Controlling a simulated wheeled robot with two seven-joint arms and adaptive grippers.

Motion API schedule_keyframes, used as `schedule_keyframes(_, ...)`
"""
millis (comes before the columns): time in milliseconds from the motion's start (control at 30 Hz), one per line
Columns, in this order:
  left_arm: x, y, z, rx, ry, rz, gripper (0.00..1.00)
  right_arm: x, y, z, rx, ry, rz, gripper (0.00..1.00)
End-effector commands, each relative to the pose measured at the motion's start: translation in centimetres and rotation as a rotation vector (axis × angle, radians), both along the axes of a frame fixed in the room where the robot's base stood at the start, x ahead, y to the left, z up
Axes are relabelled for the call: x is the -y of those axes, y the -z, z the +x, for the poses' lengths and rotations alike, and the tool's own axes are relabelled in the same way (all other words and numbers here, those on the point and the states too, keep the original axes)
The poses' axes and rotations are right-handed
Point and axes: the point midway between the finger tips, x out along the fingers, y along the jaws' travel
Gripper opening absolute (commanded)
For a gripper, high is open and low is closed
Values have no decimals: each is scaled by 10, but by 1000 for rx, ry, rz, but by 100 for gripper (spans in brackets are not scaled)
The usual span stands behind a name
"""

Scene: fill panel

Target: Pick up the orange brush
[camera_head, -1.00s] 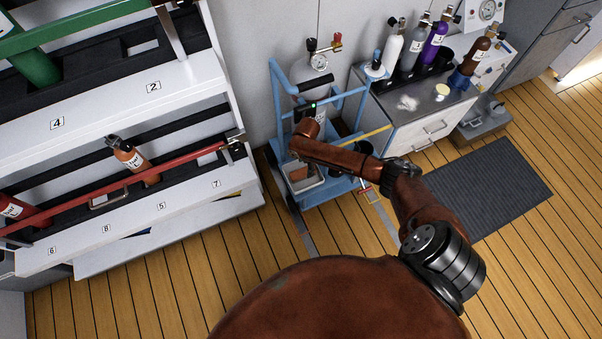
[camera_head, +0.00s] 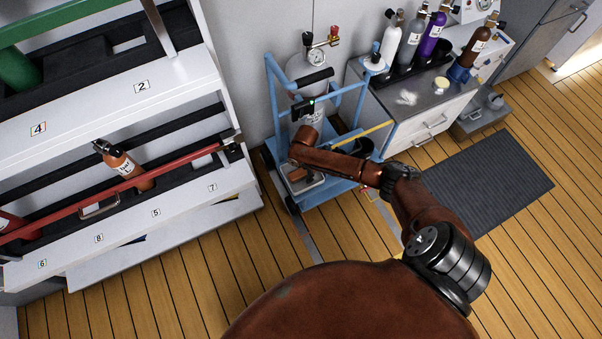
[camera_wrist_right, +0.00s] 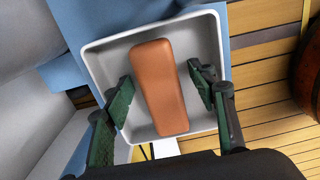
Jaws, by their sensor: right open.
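The orange brush (camera_wrist_right: 161,88) shows as a plain orange block in the right wrist view, lying in a pale, shallow tray (camera_wrist_right: 207,38). In the head view, part of the brush (camera_head: 297,174) and the tray (camera_head: 303,194) show below the end of my right arm. My right gripper (camera_wrist_right: 162,82) is open, with one green-padded finger on each side of the brush. Whether the fingers touch it or hang just above it I cannot tell. In the head view the arm hides most of this gripper. My left gripper is not in view.
The tray sits on a blue cart (camera_head: 339,188) with a grey cylinder and gauge. A cabinet (camera_head: 415,135) with several bottles stands to the right. A white rack (camera_head: 120,225) stands left. Wooden floor (camera_head: 235,255) in front is clear.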

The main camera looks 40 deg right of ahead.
Motion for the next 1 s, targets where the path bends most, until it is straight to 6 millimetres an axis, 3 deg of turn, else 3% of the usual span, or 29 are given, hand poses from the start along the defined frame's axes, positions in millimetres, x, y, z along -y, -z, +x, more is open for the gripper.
schedule_keyframes(200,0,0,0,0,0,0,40,0,-1,0,1,0,1,51)
schedule_keyframes(867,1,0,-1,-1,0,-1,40,0,0,0,0,0,1,5)
schedule_keyframes(1000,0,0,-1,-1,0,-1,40,0,-1,0,1,0,1,5)
